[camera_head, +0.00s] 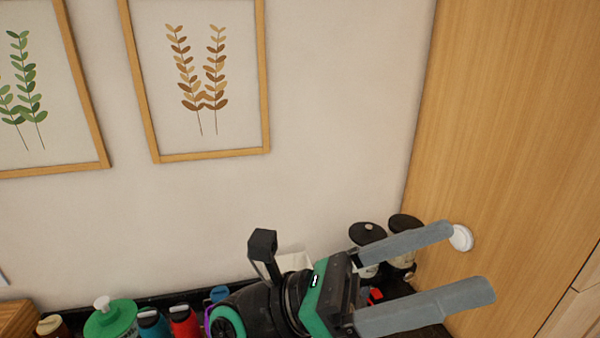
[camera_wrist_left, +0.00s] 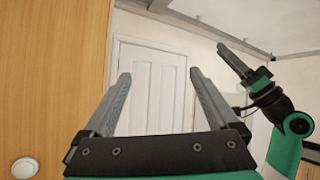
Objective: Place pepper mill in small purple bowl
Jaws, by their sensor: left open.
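My left gripper (camera_head: 470,260) is open and empty, pointing right near the wooden panel, in front of the counter's back right corner. In the left wrist view its fingers (camera_wrist_left: 158,78) are spread with nothing between them. My right gripper (camera_wrist_left: 240,65) shows at the upper right of that view; whether it is open cannot be told. No pepper mill can be made out for sure. A sliver of purple (camera_head: 208,320) shows beside my left arm; I cannot tell if it is the small purple bowl.
Two dark-lidded jars (camera_head: 367,234) (camera_head: 405,224) stand behind my left gripper. A white round fitting (camera_head: 461,238) is on the wooden panel (camera_head: 520,130). A green container (camera_head: 110,320), blue bottle (camera_head: 152,322) and red bottle (camera_head: 184,321) stand at the lower left. A white door (camera_wrist_left: 150,85) shows beyond.

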